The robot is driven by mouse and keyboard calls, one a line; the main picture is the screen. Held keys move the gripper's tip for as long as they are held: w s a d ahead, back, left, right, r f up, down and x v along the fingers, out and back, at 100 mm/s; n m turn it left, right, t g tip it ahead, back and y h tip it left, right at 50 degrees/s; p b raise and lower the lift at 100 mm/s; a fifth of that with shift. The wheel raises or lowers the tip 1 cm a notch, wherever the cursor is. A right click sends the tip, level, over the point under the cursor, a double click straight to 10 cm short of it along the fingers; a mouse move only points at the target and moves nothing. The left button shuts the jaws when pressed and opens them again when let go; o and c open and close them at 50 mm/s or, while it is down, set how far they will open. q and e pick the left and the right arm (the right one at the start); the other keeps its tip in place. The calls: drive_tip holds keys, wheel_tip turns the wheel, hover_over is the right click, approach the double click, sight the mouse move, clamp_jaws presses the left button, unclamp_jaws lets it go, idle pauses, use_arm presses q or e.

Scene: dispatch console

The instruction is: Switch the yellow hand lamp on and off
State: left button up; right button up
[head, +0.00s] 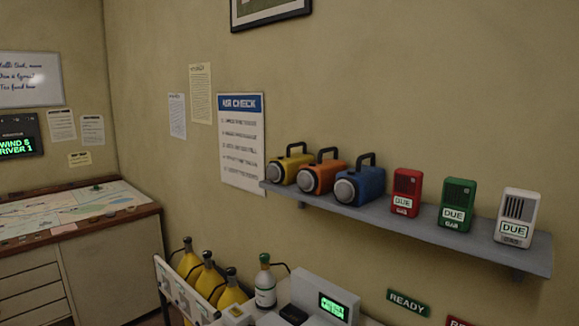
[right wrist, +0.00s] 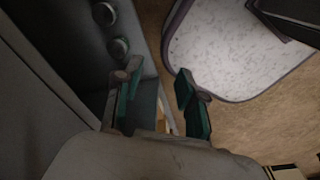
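The yellow hand lamp (head: 294,163) stands at the left end of a grey wall shelf in the head view. It has a dark handle on top and a round pale lens facing left and toward me; I cannot tell whether it is lit. An orange lamp (head: 322,174) and a blue lamp (head: 366,184) of the same shape stand to its right. My right gripper (right wrist: 155,90) shows only in the right wrist view, its two green-padded fingers apart with nothing held between them. It is away from the lamps. My left gripper is in neither view.
The shelf (head: 420,232) also holds a red (head: 405,193), a green (head: 456,204) and a white device (head: 515,217). Below are yellow cylinders (head: 207,282), a white bottle (head: 265,287) and a unit with a green display (head: 333,307). A map-topped cabinet (head: 115,260) stands left.

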clamp_jaws()
drive_tip(key=shift+d+f, duration=0.1)
drive_tip(key=shift+f, duration=0.05)
idle(1.3)
